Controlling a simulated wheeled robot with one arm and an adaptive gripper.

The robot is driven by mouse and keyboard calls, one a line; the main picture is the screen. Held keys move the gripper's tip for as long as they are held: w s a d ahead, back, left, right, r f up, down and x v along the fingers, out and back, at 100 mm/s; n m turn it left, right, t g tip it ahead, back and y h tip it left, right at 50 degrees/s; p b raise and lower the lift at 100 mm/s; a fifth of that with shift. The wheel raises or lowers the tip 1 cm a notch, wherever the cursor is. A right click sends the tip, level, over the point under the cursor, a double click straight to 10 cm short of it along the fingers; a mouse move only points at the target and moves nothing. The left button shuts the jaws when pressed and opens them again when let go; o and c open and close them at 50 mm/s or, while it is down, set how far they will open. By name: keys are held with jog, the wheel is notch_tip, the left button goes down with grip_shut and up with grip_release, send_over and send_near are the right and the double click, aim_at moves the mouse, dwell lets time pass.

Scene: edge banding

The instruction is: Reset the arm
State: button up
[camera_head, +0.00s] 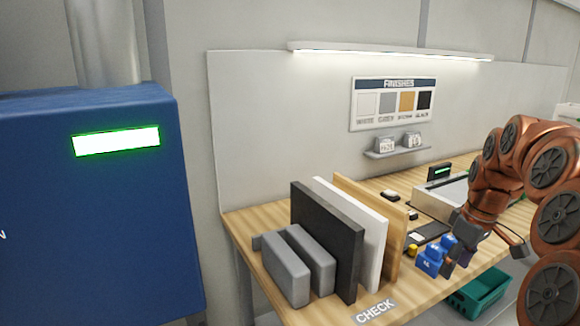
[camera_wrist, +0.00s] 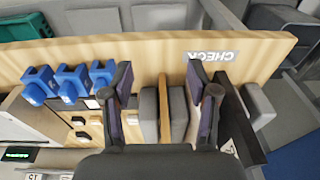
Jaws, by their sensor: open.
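My copper-coloured arm reaches in from the right in the head view. My gripper (camera_head: 463,258) hangs over the front part of the bench (camera_head: 262,215), near several blue objects (camera_head: 432,262). In the wrist view my gripper (camera_wrist: 159,75) is open, its two dark fingers wide apart. I see nothing gripped between them. Past the fingers, toward the bottom of that view, stand grey pieces (camera_wrist: 149,116) and a thin wood-coloured panel (camera_wrist: 165,100). In the head view my gripper is right of the wood panel (camera_head: 385,225); contact cannot be told.
A white panel (camera_head: 366,250), a black panel (camera_head: 345,255) and grey blocks (camera_head: 285,268) stand left of my gripper. A CHECK label (camera_head: 375,310) marks the bench's front edge. A green crate (camera_head: 482,293) sits below. A blue cabinet (camera_head: 95,215) stands at left.

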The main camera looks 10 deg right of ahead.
jog(key=s+a+g+p, duration=0.1)
jog(key=s+a, duration=0.2)
jog(key=a, duration=0.6)
jog(key=s+a, duration=0.3)
jog(key=a, duration=0.7)
jog(key=s+a+f+m+g, duration=0.1)
jog(key=s+a+f, duration=0.2)
jog(key=s, duration=0.6)
jog(key=s+a+f+m+g+p, duration=0.1)
jog(key=s+a+f, duration=0.3)
jog(key=s, duration=0.5)
jog(key=shift+a+m+h, duration=0.4)
jog(key=shift+a+m, duration=0.3)
jog(key=shift+a, duration=0.5)
jog(key=shift+c, duration=0.2)
